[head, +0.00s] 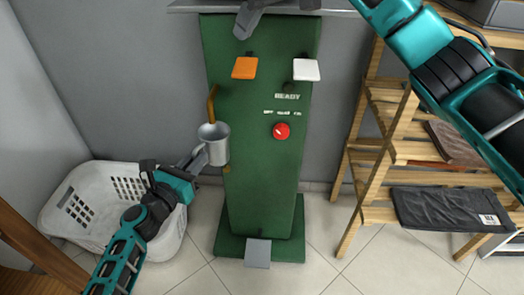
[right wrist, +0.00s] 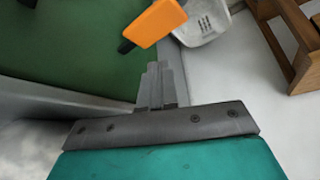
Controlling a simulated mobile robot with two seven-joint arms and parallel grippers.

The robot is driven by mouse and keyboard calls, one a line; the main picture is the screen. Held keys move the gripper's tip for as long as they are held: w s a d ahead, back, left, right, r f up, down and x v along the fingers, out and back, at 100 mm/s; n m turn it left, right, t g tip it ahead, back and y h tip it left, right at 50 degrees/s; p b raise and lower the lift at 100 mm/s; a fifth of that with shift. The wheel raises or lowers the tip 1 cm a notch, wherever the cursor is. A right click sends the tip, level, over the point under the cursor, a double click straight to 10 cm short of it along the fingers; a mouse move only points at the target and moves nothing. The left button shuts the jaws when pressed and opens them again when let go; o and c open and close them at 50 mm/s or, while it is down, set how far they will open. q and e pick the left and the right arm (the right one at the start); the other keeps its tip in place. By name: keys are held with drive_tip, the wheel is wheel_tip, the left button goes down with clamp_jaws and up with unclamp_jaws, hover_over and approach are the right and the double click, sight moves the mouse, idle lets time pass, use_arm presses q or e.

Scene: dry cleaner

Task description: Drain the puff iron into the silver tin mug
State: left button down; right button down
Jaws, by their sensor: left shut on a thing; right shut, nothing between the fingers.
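The silver tin mug (head: 213,145) stands upright in the head view, at the left edge of the green puff iron cabinet (head: 250,195). A brass spout (head: 211,105) comes down to the mug's mouth; its end appears at or just inside the rim. My left gripper (head: 200,157) is shut on the mug's handle side. My right gripper (head: 243,27) is shut and empty at the top of the cabinet, just above the orange lever (head: 245,68). In the right wrist view its closed fingers (right wrist: 155,82) point toward the orange lever (right wrist: 153,22), apart from it. The mug's inside is unclear.
The cabinet also has a white lever (head: 306,70), a red knob (head: 281,131) and a grey foot pedal (head: 257,253). A white basket (head: 95,190) stands at the left. Wooden shelves (head: 385,150) with folded clothes stand at the right. Tiled floor is free in front.

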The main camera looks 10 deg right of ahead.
drive_tip(key=v, duration=1.2)
drive_tip(key=shift+w, duration=0.1)
use_arm(q)
drive_tip(key=s+a+p, duration=0.1)
drive_tip(key=s+a, duration=0.2)
drive_tip(key=s, duration=0.6)
drive_tip(key=shift+s+f+p, duration=0.25)
drive_tip(key=shift+f+p, duration=0.15)
drive_tip(key=shift+f, duration=0.05)
use_arm(e)
drive_tip(key=shift+r, duration=0.9)
idle(0.4)
